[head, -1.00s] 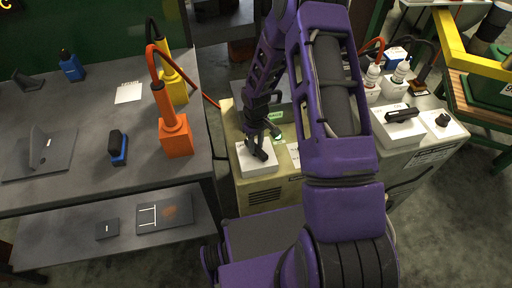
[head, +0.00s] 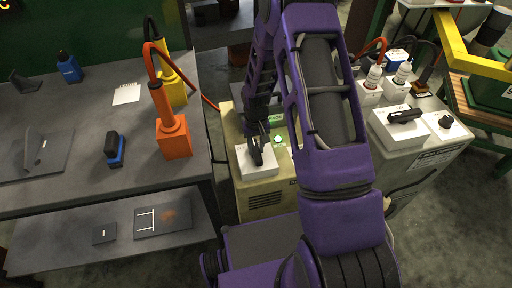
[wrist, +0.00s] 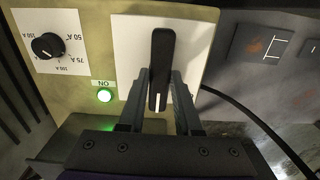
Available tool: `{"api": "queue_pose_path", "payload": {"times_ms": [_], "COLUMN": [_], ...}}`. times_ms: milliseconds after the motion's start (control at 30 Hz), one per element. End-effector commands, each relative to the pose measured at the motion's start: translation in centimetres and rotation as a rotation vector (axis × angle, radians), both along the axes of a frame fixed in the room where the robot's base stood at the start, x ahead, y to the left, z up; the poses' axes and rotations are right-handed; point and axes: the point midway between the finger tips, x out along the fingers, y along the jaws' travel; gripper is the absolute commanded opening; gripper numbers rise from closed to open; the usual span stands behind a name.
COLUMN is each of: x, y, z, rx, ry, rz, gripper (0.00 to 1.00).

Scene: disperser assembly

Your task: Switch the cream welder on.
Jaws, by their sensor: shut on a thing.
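The cream welder (head: 262,203) stands in the gap to the right of the workbench. On its top is a white switch plate (wrist: 195,50) with a long black switch handle (wrist: 161,60). My gripper (wrist: 160,98) is shut on the handle, one finger on each side. A round lamp (wrist: 104,96) beside the plate glows green under a label reading ON. In the head view my gripper (head: 256,150) partly hides the handle.
A dial with a black knob (wrist: 46,46) is beside the switch plate. A paler welder (head: 418,158) with its own black handle stands at right. An orange block (head: 174,138) with a cable is near the bench's edge (head: 190,176).

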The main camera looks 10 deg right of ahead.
Motion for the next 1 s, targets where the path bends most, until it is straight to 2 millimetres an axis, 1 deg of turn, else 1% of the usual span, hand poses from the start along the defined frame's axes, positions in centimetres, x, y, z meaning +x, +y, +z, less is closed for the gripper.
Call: {"api": "queue_pose_path", "payload": {"times_ms": [267,300,433,467,767,867,967,1000], "x": [0.0,0.0,0.0,0.0,0.0,0.0,0.1,0.1], "y": [0.0,0.0,0.0,0.0,0.0,0.0,0.0,0.0], "z": [0.1,0.0,0.0,0.0,0.2,1.0,2.6,3.5], "rx": [0.000,0.000,0.000,0.000,0.000,0.000,0.001,0.001], "ry": [-0.001,-0.001,0.000,0.000,0.000,-0.001,-0.002,-0.004], "rz": [-0.005,-0.005,-0.004,-0.003,-0.002,-0.002,-0.003,-0.003], "gripper": [0.00,0.36,0.59,0.62,0.62,0.62,0.62,0.62]}}
